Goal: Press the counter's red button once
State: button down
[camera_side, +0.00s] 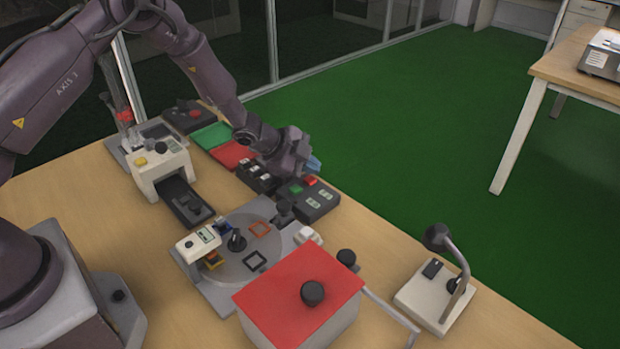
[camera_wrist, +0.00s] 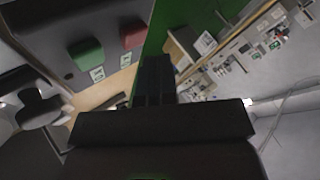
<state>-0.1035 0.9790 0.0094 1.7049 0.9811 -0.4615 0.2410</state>
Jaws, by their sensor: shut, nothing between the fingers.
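The counter (camera_side: 322,207) is a dark grey box with two small pale displays, a green button (camera_side: 296,188) and a red button (camera_side: 310,181) on top. In the wrist view the red button (camera_wrist: 132,35) is at the upper middle, beside the green button (camera_wrist: 86,53). My gripper (camera_side: 314,164) is shut and empty, just above and behind the red button in the side view. In the wrist view my dark fingers (camera_wrist: 153,75) show below and right of the red button. They look apart from it, but the exact gap cannot be told. The red button's top is visible.
A box with black-and-white switches (camera_side: 258,177) stands left of the counter. A turntable (camera_side: 235,270) and a red-topped box (camera_side: 285,300) stand in front.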

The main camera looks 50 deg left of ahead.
aim_at(309, 180)
jog(key=shift+f, duration=0.15)
jog(key=shift+f, duration=0.25)
jog(key=shift+f, duration=0.4)
dwell(0.9)
jog(key=shift+r, duration=0.8)
jog(key=shift+r, duration=2.55)
